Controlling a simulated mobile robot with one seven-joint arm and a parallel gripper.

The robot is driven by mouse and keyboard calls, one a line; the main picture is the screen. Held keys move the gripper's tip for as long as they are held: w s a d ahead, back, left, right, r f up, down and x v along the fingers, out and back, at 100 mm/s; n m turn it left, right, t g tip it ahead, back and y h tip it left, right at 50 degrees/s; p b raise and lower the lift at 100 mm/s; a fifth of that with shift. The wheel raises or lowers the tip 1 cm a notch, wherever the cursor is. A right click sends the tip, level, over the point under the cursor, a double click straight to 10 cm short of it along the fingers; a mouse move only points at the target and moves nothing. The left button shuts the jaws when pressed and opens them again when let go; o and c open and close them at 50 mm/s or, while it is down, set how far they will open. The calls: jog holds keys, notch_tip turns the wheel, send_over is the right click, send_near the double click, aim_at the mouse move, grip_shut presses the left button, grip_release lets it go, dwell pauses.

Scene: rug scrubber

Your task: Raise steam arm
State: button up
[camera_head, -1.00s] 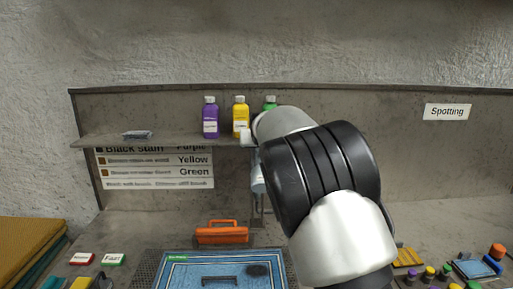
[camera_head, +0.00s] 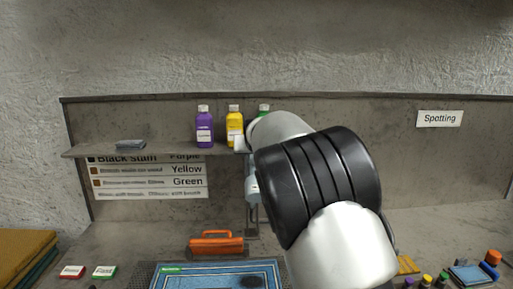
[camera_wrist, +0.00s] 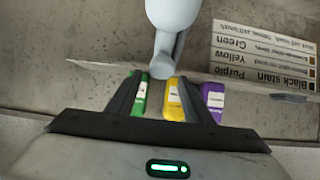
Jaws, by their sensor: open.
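A pale rounded part (camera_head: 252,188), which looks like the steam arm's head, hangs below the shelf beside my forearm in the head view. Thin grey bars run down from it, and my arm hides part of it. In the wrist view what looks like the same pale part (camera_wrist: 172,12) shows at the top, with a grey bracket below it in the picture, in front of my fingers. My gripper (camera_wrist: 160,88) is open, with its two dark fingers apart and nothing seen held. I cannot tell whether a finger touches the bracket. My gripper is hidden in the head view.
Purple (camera_head: 204,128), yellow (camera_head: 235,126) and green bottles stand on the shelf (camera_head: 110,151). An orange handled tool (camera_head: 216,244) lies behind the blue rug (camera_head: 173,283). Small caps and a blue pad (camera_head: 467,275) sit at right. A stain chart (camera_head: 150,178) hangs under the shelf.

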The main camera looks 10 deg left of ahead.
jog(key=b+v, duration=0.3)
jog(key=v, duration=1.3)
jog(key=shift+s+d, duration=0.2)
jog(key=shift+r, duration=0.15)
jog(key=s+d+f+m+g, duration=0.1)
jog(key=s+d+f, duration=0.1)
jog(key=s+d, duration=0.45)
jog(key=s+d+f+m+g, duration=0.1)
jog(key=s+d+f+g, duration=0.15)
jog(key=d, duration=0.65)
jog(key=s+d+f+h, duration=0.1)
jog(key=s+d+f, duration=0.2)
jog(key=s, duration=0.5)
jog(key=s+d+f+g+p, duration=0.1)
jog(key=s+d+f, duration=0.2)
jog(key=s, duration=0.6)
jog(key=s+d+f+g+h, duration=0.1)
jog(key=s+d+f, duration=0.2)
jog(key=s, duration=0.6)
notch_tip(320, 180, down, 2)
jog(key=shift+s+d+f+m+h, duration=0.1)
jog(key=shift+s+d+m+h, duration=0.15)
jog(key=shift+d+m+h, duration=0.05)
jog(key=shift+d+g, duration=0.1)
jog(key=shift+g, duration=0.15)
